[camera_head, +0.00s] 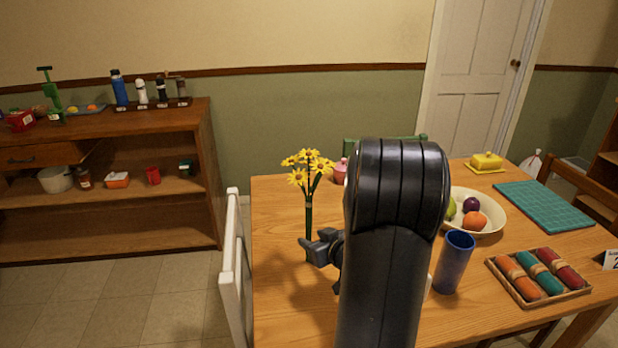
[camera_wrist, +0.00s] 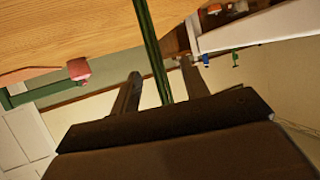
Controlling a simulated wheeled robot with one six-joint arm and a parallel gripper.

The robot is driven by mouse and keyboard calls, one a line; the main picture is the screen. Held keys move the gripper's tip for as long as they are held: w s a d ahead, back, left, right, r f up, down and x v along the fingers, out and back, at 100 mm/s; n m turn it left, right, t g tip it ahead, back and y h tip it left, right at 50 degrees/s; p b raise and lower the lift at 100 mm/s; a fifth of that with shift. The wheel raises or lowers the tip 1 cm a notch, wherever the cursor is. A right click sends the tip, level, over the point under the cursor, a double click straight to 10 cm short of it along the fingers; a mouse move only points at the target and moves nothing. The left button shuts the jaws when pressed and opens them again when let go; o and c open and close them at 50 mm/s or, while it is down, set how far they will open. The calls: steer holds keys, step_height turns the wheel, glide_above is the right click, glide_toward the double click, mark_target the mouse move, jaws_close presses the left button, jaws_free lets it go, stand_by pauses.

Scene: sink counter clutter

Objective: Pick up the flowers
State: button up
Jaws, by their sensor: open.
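The flowers (camera_head: 308,165) are a yellow bunch on long green stems, standing upright near the left side of the wooden table. My gripper (camera_head: 312,241) is low at the stems, its fingers pointing left in the head view. In the wrist view the green stem (camera_wrist: 153,45) runs between the two spread fingers of my gripper (camera_wrist: 160,68). The fingers are open, with gaps visible beside the stem. My dark arm hides part of the table, and the gripper covers part of the lower stems.
A blue cup (camera_head: 455,262), a fruit bowl (camera_head: 491,221), a tray of rolled cloths (camera_head: 531,294), a teal mat (camera_head: 543,206) and a yellow butter dish (camera_head: 486,161) stand to the right. A pink jar (camera_head: 340,172) is behind the flowers. A white chair (camera_head: 235,265) borders the left edge.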

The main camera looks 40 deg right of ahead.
steer(key=x, duration=0.5)
steer(key=shift+w+d+f+b, duration=0.1)
steer(key=shift+w+f+b, duration=0.1)
steer(key=shift+w+b, duration=0.1)
jaws_close()
